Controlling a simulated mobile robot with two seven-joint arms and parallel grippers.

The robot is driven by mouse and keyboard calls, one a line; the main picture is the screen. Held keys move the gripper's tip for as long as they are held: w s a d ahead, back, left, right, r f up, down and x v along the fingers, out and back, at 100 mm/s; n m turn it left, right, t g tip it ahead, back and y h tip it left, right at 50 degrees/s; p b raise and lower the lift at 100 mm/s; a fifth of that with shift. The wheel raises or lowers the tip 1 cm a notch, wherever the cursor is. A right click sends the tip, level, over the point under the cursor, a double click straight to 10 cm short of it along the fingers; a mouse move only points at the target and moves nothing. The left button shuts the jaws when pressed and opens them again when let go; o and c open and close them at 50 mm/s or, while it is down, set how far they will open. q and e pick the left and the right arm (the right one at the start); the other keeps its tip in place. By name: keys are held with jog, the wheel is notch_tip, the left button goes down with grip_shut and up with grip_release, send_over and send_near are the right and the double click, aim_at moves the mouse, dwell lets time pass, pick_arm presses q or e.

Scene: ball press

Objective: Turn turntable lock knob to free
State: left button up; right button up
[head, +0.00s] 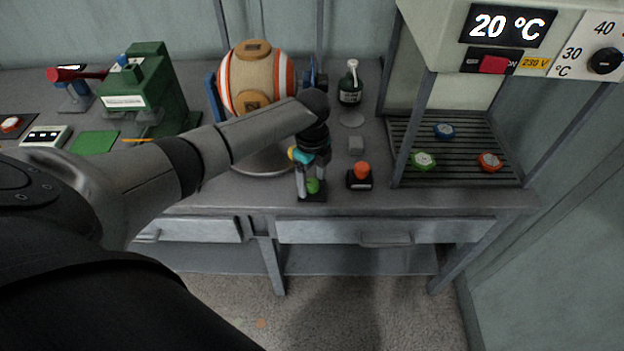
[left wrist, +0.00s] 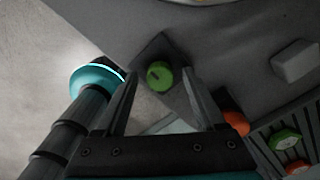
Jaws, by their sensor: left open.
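A green knob (head: 313,186) sits on a small dark base near the table's front edge, just in front of the turntable (head: 262,167). My left gripper (head: 310,187) points down at this knob, its fingers apart. In the left wrist view the green knob (left wrist: 160,76) shows between and a little beyond the open fingertips (left wrist: 160,82); a dark slot-like mark is on its face. I cannot tell whether the fingers touch it. An orange knob (head: 361,170) on a black base stands to the right. My right gripper is not in view.
A striped orange-and-white ball (head: 256,82) stands on the turntable. A slatted rack (head: 455,150) with coloured discs is at the right; a green press (head: 145,90) is at the left.

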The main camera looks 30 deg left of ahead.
pick_arm(q)
grip_shut()
dwell(0.6)
